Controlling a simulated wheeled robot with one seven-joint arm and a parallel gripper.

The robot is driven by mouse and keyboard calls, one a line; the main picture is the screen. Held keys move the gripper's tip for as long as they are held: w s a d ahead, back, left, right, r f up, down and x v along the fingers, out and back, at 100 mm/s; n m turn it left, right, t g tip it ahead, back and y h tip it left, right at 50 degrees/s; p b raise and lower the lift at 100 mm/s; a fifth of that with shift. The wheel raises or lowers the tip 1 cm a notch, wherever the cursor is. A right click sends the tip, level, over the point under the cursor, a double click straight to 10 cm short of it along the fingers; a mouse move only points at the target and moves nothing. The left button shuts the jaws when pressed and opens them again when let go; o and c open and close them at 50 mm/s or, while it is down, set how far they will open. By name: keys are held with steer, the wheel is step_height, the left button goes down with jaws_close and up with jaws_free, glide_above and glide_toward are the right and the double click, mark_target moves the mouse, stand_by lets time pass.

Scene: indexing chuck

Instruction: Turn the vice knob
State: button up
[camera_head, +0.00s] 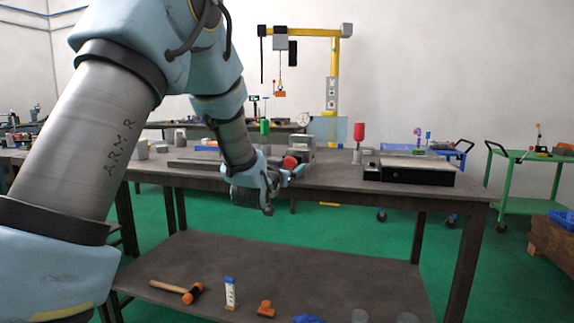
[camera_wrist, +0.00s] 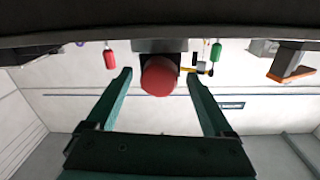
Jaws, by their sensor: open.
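The vice knob is a red round knob (camera_head: 290,161) on the near side of the grey vice (camera_head: 305,143), which stands on the workbench (camera_head: 340,172). In the wrist view the red knob (camera_wrist: 160,77) shows in the upper middle, between the two fingers. My gripper (camera_head: 283,178) is at the front edge of the bench, close to the knob. In the wrist view my gripper (camera_wrist: 160,92) is open, with a clear gap between each finger and the knob. I cannot tell how far the fingertips are from it in depth. The arm partly hides the bench behind.
The lower shelf (camera_head: 230,258) holds a mallet (camera_head: 185,291) and small items. Bare bench lies between vice and plate.

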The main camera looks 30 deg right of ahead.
steer(key=shift+w+d, duration=0.35)
steer(key=c, duration=1.4)
steer(key=shift+o, duration=0.2)
steer(key=shift+s+f+m+b, duration=0.1)
steer(key=shift+f+m+b, duration=0.05)
steer(key=shift+m+b, duration=0.7)
steer(key=m+b, duration=0.1)
steer(key=m, duration=0.1)
steer(key=shift+m, duration=0.35)
